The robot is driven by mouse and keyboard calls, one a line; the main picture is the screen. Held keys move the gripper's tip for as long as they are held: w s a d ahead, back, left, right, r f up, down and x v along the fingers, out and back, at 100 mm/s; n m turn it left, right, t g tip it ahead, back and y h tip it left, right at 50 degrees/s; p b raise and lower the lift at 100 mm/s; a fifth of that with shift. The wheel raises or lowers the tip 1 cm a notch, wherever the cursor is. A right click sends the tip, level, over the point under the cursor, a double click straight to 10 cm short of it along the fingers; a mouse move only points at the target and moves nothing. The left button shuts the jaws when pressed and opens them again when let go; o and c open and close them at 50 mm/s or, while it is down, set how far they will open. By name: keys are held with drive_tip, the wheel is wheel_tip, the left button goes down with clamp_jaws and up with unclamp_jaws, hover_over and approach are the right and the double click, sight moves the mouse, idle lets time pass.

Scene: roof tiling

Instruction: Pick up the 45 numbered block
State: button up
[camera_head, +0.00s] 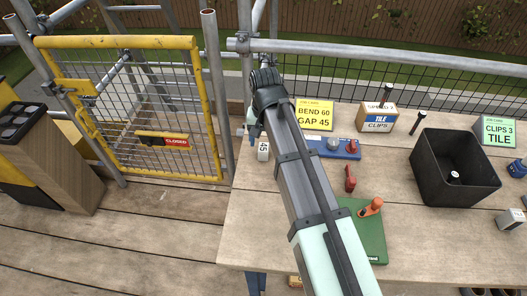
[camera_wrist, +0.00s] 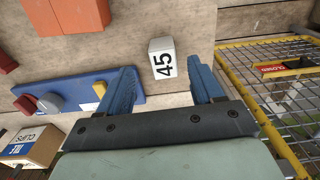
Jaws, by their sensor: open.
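The 45 numbered block (camera_head: 263,151) is a small white block with a black 45, standing on the left end of the wooden table (camera_head: 245,215). In the wrist view, the 45 block (camera_wrist: 162,58) sits just beyond the fingertips, between the lines of the two fingers. My gripper (camera_wrist: 165,80) is open and empty, with blue fingers spread on either side of the block's line. In the head view my arm hides most of the gripper.
A blue fixture (camera_head: 336,148) with a knob lies close beside the block. A yellow card (camera_head: 314,116), a clips box (camera_head: 377,118), a black bin (camera_head: 453,168) and a green plate (camera_head: 367,232) are on the table. A yellow gate (camera_head: 209,105) stands at left.

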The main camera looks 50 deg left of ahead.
sight(263, 147)
drive_tip(key=shift+a+f, duration=0.15)
drive_tip(key=shift+f, duration=1.1)
drive_tip(key=shift+a+f, duration=0.15)
drive_tip(key=shift+f, duration=1.05)
drive_tip(key=shift+c, duration=0.4)
drive_tip(key=c, duration=1)
drive_tip(key=shift+r, duration=0.15)
